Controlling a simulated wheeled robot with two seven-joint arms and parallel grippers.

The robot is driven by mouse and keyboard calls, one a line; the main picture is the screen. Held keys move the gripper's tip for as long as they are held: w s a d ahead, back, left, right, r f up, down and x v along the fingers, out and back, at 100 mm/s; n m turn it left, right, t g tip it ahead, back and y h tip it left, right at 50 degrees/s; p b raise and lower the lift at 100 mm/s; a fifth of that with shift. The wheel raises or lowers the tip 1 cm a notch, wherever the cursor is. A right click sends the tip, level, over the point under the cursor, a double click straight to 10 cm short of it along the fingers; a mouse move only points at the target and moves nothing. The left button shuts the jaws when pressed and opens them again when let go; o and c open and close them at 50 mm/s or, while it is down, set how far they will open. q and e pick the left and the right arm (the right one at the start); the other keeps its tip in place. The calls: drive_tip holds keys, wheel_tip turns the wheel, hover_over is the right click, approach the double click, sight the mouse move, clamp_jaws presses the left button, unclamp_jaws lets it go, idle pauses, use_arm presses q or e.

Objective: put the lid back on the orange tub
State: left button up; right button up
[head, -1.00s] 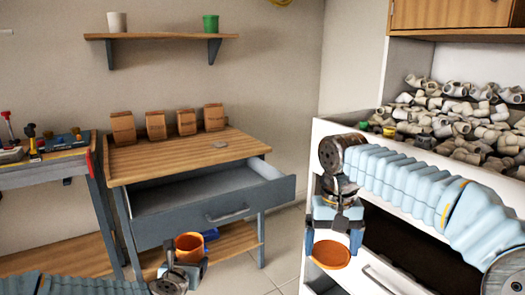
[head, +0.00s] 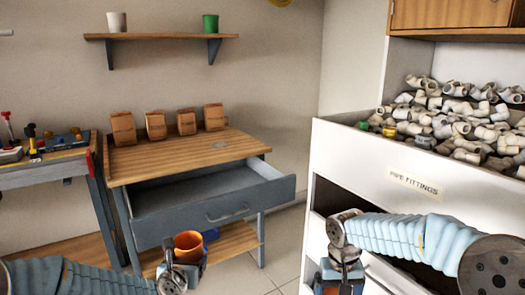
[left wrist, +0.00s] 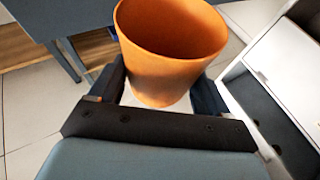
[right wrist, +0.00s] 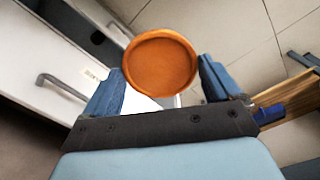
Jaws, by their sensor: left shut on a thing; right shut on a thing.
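The orange tub (head: 188,245) is open at the top, in front of the workbench. It also shows in the left wrist view (left wrist: 165,85), its inside bare where visible. My left gripper (head: 187,271) is shut on the tub's lower part and holds it roughly upright. The round orange lid (right wrist: 160,66) is in my right gripper (right wrist: 160,82), shut on it. In the head view the right gripper (head: 340,275) is low, right of the tub and apart from it; the lid is mostly cut off at the bottom edge.
The workbench (head: 180,150) has an open grey drawer (head: 215,205) just behind the tub. A white fittings bin (head: 350,155) stands at the right, close to my right arm. Tiled floor (head: 255,272) is clear between the two grippers.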

wheel_tip(320, 180, down, 8)
drive_tip(key=s+d, duration=0.1)
drive_tip(key=s, duration=0.1)
drive_tip(key=shift+d, duration=0.35)
drive_tip(key=shift+r, duration=0.15)
use_arm(q)
drive_tip(key=s+d+f+m+g+h, duration=0.1)
drive_tip(key=s+d+f+m+h, duration=0.3)
drive_tip(key=d+f, duration=0.3)
drive_tip(key=s+d+f+m+g+h, duration=0.2)
drive_tip(key=s+d+f+m+h, duration=0.2)
drive_tip(key=d+f, duration=0.3)
drive_tip(key=shift+s+d+f+h, duration=0.2)
drive_tip(key=shift+d+h, duration=0.2)
drive_tip(key=shift+d, duration=0.5)
use_arm(e)
drive_tip(key=w+a+r, duration=0.1)
drive_tip(key=a+r, duration=0.2)
drive_tip(key=a, duration=0.4)
drive_tip(key=w+a+r, duration=0.1)
drive_tip(key=a+r, duration=0.3)
drive_tip(key=a, duration=0.4)
drive_tip(key=w+a+r+n, duration=0.1)
drive_tip(key=a+r, duration=0.3)
drive_tip(key=a, duration=0.4)
drive_tip(key=shift+w+a, duration=0.15)
drive_tip(key=shift+w, duration=0.1)
drive_tip(key=shift+r, duration=0.1)
